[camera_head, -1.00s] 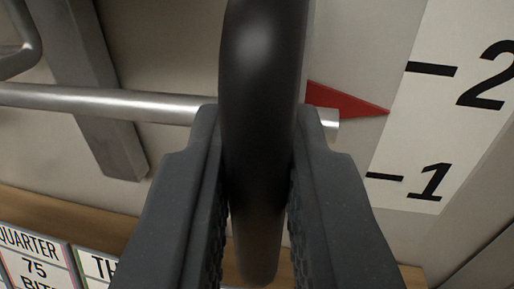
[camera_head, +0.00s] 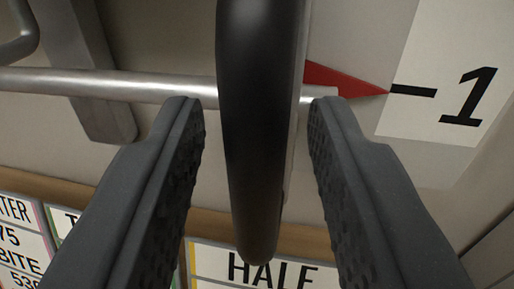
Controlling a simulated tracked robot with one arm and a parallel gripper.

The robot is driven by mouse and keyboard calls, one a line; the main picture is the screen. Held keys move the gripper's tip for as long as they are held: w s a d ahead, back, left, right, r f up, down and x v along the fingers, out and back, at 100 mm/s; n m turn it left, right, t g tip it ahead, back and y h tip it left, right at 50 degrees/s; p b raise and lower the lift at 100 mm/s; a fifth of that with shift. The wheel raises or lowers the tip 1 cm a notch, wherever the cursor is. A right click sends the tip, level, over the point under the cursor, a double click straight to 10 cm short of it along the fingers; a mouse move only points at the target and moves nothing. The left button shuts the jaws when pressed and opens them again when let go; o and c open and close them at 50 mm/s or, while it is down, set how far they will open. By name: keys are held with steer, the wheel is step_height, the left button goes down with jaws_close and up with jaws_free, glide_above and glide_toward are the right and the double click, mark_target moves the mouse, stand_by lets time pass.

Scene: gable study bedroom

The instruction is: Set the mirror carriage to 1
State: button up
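The mirror carriage shows as a black rounded handle (camera_head: 258,130) with a red pointer (camera_head: 342,80) at its right. The pointer's tip meets the tick (camera_head: 412,91) beside the 1 on the white scale (camera_head: 430,120). My gripper (camera_head: 258,115) is open, with one finger on each side of the handle. A gap shows between each finger and the handle. The rest of the carriage behind the handle is hidden.
A horizontal metal rod (camera_head: 110,85) runs behind the handle. A grey upright bar (camera_head: 95,75) stands at the left. Printed cards (camera_head: 220,262) lie along a wooden edge (camera_head: 305,236) below.

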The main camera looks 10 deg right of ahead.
steer(key=s+a+b, duration=0.2)
steer(key=s, duration=1.1)
steer(key=shift+s, duration=0.15)
steer(key=shift+a, duration=0.1)
steer(key=w+a+r+g+h+b, duration=0.1)
steer(key=w+a+r+b, duration=0.15)
steer(key=a+r, duration=0.4)
steer(key=w+a+r+n+h+b, duration=0.1)
steer(key=w+a+r, duration=0.3)
steer(key=r, duration=0.5)
steer(key=w+a+r+g+h+b, duration=0.1)
steer(key=w+a+r+b, duration=0.1)
steer(key=w+a+r, duration=0.45)
steer(key=s+a+r+y+b, duration=0.1)
steer(key=s+a+r+y, duration=0.1)
steer(key=s+a+r, duration=0.3)
steer(key=s+a+r+y+b, duration=0.1)
steer(key=s+a+r, duration=0.4)
steer(key=a, duration=0.8)
steer(key=s+a+r+n+y+b, duration=0.1)
steer(key=s+a+r+y, duration=0.2)
steer(key=s+a+r, duration=0.2)
steer(key=s+a, duration=0.3)
steer(key=a, duration=0.2)
steer(key=shift+r, duration=0.4)
